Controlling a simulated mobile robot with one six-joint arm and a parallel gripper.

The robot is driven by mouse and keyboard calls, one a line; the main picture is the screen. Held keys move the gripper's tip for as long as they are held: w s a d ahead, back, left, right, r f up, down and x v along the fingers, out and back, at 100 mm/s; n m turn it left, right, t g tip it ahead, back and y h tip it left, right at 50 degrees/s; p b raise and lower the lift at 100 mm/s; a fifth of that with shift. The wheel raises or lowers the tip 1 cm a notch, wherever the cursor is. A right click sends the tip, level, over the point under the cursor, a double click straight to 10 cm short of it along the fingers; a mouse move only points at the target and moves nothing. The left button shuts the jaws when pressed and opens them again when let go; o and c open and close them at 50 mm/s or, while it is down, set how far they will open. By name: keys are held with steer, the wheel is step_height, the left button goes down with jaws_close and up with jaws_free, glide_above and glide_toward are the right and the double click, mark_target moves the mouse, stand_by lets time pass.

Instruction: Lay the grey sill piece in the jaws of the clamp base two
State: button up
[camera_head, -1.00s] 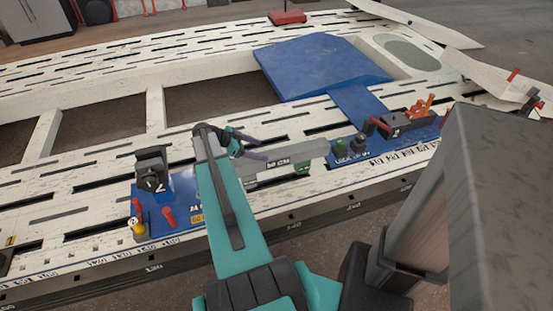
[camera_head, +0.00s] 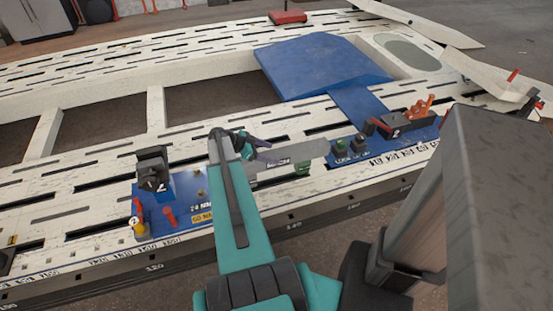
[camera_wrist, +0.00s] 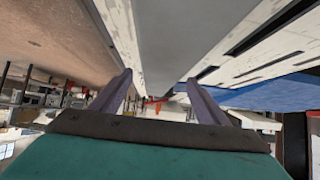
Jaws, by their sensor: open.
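The grey sill piece (camera_head: 304,150) is a long flat bar between the two blue clamp bases, its left part hidden by my arm. Its right end is near the green part of the right base; I cannot tell whether they touch. My gripper (camera_head: 264,149) is open at the bar's left part. In the wrist view the bar (camera_wrist: 178,35) runs between the spread purple fingers (camera_wrist: 158,97); contact is unclear. The left clamp base (camera_head: 185,222) has a black clamp with a mark like 2. The right clamp base (camera_head: 350,158) has a dark block whose mark also resembles 2.
A white slotted frame bench (camera_head: 80,200) carries everything. A large blue plate (camera_head: 320,65) lies behind. Orange parts (camera_head: 420,107) stand at the right.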

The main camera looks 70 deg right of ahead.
mark_target(275, 153)
steer(key=shift+p+x, duration=0.3)
steer(key=shift+x, duration=1.7)
steer(key=shift+d, duration=0.1)
jaws_close()
steer(key=shift+r, duration=0.15)
